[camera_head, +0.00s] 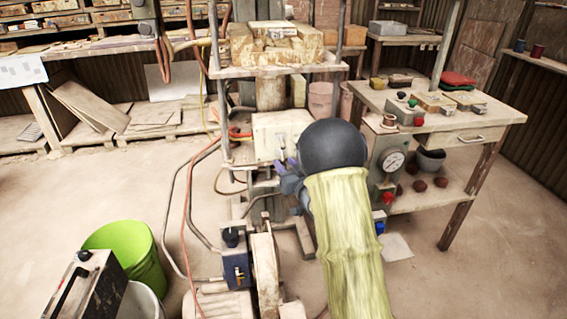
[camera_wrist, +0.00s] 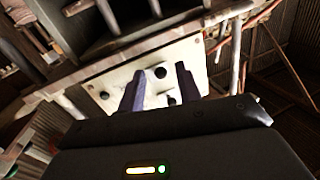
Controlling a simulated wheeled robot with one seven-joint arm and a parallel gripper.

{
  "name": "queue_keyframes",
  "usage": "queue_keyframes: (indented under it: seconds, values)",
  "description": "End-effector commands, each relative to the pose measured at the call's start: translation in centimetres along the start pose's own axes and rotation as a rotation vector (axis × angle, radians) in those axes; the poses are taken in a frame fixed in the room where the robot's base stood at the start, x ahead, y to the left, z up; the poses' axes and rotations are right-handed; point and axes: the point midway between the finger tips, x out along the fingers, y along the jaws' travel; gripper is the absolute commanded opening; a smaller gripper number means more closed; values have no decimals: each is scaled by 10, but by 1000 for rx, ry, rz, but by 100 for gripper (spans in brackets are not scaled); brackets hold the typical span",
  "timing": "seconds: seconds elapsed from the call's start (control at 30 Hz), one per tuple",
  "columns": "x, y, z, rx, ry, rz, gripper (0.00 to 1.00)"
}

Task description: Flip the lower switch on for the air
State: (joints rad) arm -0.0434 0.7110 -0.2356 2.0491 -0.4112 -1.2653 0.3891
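A pale control panel (camera_head: 268,128) is fixed to the press frame in the head view. In the wrist view the panel (camera_wrist: 112,76) looks tilted and carries several small dark knobs or switches. One dark round knob (camera_wrist: 160,72) shows between my fingertips, and another dark control (camera_wrist: 171,100) lies nearer my right finger. I cannot tell which is the lower switch or how it is set. My gripper (camera_head: 282,164) is in front of the panel's lower part. In the wrist view my gripper (camera_wrist: 160,69) has its two purple fingers apart with nothing held; contact with the panel is unclear.
A gauge box (camera_head: 388,160) and workbench (camera_head: 450,115) stand right. A blue switch box (camera_head: 236,271) and green bucket (camera_head: 125,252) are in front.

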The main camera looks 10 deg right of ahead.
Motion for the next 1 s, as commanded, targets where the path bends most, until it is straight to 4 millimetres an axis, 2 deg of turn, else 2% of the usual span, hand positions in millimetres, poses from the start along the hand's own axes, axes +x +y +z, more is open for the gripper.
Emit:
queue_keyframes:
  seconds: [0.2, 0.5, 0.67, 0.7, 1.0]
  values:
    - [20, 0, 0, 0, 1, 1, 34]
    - [21, 0, 0, 0, 0, 1, 34]
    - [21, 0, 0, 0, 0, 1, 3]
    - [21, 0, 0, 0, 0, 1, 0]
    - [21, 1, -2, 2, -10, 3, 0]
